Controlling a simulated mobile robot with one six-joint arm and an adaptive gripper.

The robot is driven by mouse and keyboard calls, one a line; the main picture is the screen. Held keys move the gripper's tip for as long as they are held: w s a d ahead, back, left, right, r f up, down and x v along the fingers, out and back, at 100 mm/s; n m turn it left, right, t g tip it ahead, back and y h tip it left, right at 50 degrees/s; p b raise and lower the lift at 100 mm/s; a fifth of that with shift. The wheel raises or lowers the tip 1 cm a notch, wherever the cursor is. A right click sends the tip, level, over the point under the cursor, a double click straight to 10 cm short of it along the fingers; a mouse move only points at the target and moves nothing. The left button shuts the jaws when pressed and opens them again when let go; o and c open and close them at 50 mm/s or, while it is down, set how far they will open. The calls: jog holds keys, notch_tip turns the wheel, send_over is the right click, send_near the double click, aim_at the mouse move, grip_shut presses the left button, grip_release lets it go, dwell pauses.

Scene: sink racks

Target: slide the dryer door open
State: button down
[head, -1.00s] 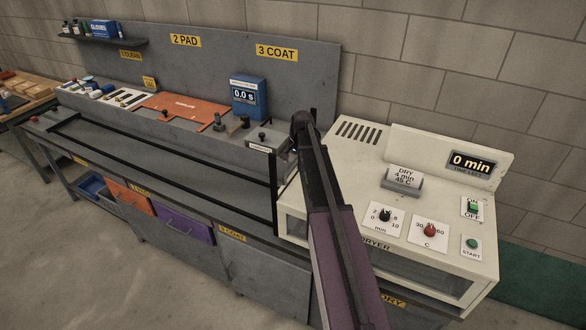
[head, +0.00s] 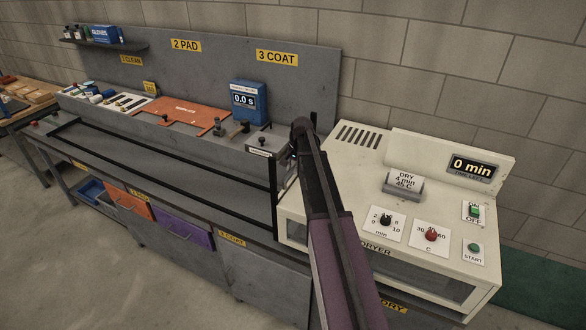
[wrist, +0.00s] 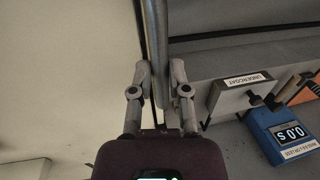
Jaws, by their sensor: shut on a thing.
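The cream dryer (head: 350,180) stands at the right of the bench in the head view. In the wrist view my gripper (wrist: 160,70) has its two fingers on either side of a round grey metal bar (wrist: 155,35), shut on it. The bar looks like the dryer door's handle, beside a large pale panel (wrist: 65,70). In the head view my dark arm covers part of the dryer's left side and front, and my fingers and the bar are hidden. How far the door stands open cannot be told.
A grey bench with a back panel (head: 220,75) runs left of the dryer. A blue timer (head: 249,100) and an orange plate (head: 185,113) are on it. Knobs, a switch and a start button (head: 474,248) are on the dryer's top. Floor in front is clear.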

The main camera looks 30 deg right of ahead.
jog(key=shift+r, duration=0.1)
notch_tip(320, 180, up, 14)
jog(key=p, duration=1.3)
jog(key=shift+p, duration=0.4)
jog(key=shift+f, duration=0.2)
jog(key=c, duration=0.6)
grip_release()
jog(key=shift+f, duration=0.1)
